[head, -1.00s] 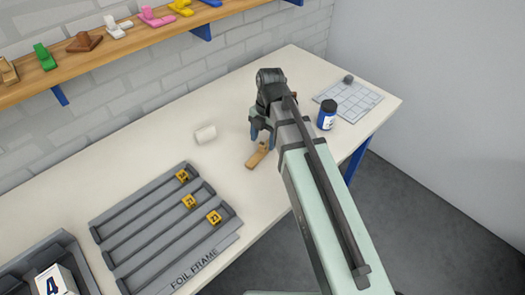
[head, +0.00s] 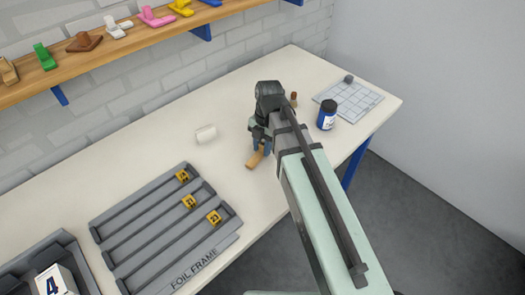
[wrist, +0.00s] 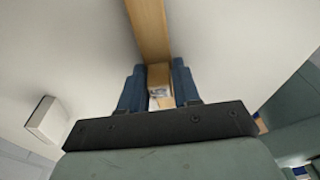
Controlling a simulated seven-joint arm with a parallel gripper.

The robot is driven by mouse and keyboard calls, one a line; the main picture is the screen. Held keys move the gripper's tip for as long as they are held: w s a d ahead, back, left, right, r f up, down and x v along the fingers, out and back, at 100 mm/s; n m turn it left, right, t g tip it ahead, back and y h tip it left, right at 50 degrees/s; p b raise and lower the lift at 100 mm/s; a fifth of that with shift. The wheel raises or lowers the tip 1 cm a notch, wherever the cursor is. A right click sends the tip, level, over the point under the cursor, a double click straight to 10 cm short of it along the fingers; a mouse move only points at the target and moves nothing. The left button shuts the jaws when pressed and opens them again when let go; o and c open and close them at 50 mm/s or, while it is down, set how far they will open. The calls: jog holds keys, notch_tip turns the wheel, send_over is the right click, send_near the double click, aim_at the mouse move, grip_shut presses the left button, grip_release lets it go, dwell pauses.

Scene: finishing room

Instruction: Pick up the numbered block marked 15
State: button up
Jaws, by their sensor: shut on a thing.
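My gripper (head: 260,148) is low over the bench, shut on one end of a long light-wood piece (head: 255,159). In the wrist view the wooden piece (wrist: 150,28) runs away from between the blue fingers (wrist: 159,92). A whitish patch shows on its near end, but I cannot read any mark there. Three small yellow numbered blocks sit in the grey foil frame, at the back (head: 183,176), middle (head: 189,202) and front (head: 214,217). Their numbers are too small to read surely, so I cannot tell which is 15.
The foil frame (head: 205,258) lies left of my gripper. A blue jar (head: 327,117), a small brown item (head: 294,98) and a gridded mat (head: 362,101) are at right.

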grip_shut()
jog(key=shift+r, duration=0.1)
